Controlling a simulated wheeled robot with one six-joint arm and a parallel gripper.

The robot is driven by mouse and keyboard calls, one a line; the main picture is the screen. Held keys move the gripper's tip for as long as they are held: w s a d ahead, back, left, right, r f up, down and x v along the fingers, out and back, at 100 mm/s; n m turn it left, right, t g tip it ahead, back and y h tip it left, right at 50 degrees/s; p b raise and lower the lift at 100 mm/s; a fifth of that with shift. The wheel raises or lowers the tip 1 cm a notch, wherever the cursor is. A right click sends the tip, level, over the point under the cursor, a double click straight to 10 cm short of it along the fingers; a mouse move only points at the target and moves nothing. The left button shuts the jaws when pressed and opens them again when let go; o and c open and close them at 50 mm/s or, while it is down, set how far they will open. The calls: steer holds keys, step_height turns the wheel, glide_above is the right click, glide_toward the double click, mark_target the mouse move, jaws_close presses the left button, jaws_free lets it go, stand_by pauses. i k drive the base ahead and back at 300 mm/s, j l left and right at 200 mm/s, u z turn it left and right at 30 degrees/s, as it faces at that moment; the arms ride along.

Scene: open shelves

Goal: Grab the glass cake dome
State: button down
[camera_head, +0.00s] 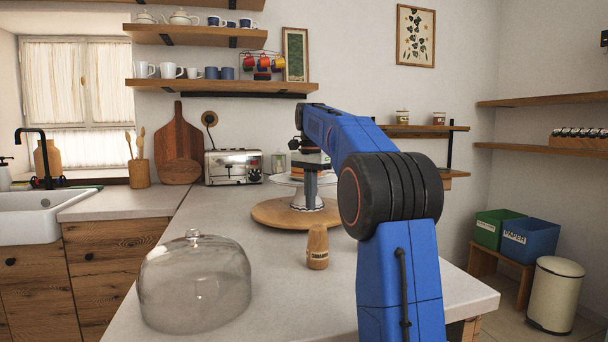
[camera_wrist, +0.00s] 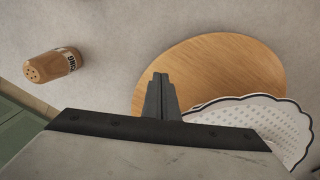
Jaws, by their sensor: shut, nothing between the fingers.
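The glass cake dome (camera_head: 195,283) is clear with a small knob on top. It stands upright on the pale counter at the front left in the head view, and is not in the wrist view. My gripper (camera_head: 311,200) is well to the right of and behind the dome, above a round wooden board. In the wrist view the fingers of my gripper (camera_wrist: 161,80) are together and empty, pointing over the board. Nothing touches the dome.
A white cake stand (camera_head: 284,179), seen with its scalloped edge in the wrist view (camera_wrist: 262,118), is beside my gripper on the round wooden board (camera_head: 268,214). A wooden shaker (camera_head: 317,252) stands between board and dome. A toaster (camera_head: 233,167) is farther back. The counter around the dome is clear.

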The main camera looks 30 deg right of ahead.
mark_target(195, 283)
steer(key=k, duration=1)
